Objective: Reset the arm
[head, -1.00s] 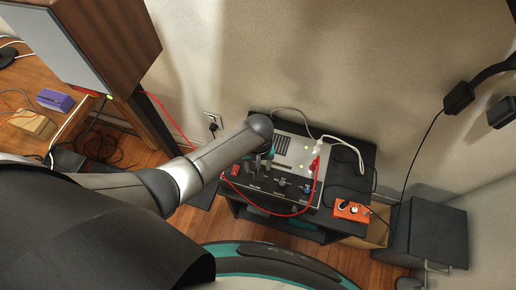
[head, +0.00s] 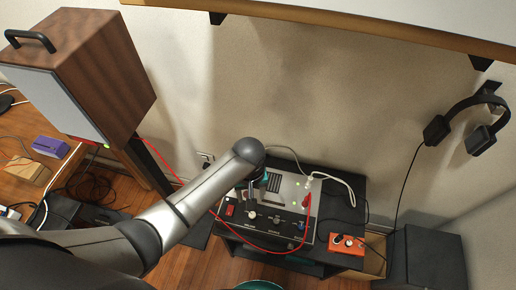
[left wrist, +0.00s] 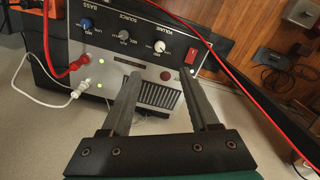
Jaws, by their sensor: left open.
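My left arm (head: 185,205) reaches in from the left in the head view, its wrist end over the amplifier (head: 285,190). The left gripper is mostly hidden under the wrist there. In the left wrist view my left gripper (left wrist: 161,76) is open, with two dark fingers apart and nothing between them. Behind the fingers is the amplifier's panel (left wrist: 145,60), with knobs, a vent grille and a red switch (left wrist: 191,57). Whether the fingertips touch the panel I cannot tell. My right gripper is in neither view.
The amplifier stands on a black stand (head: 345,185) with red and white cables around it. An orange box (head: 347,244) lies at its right. A wooden speaker (head: 105,65) is at the left. Headphones (head: 470,120) hang at the right, and a shelf (head: 400,35) runs above.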

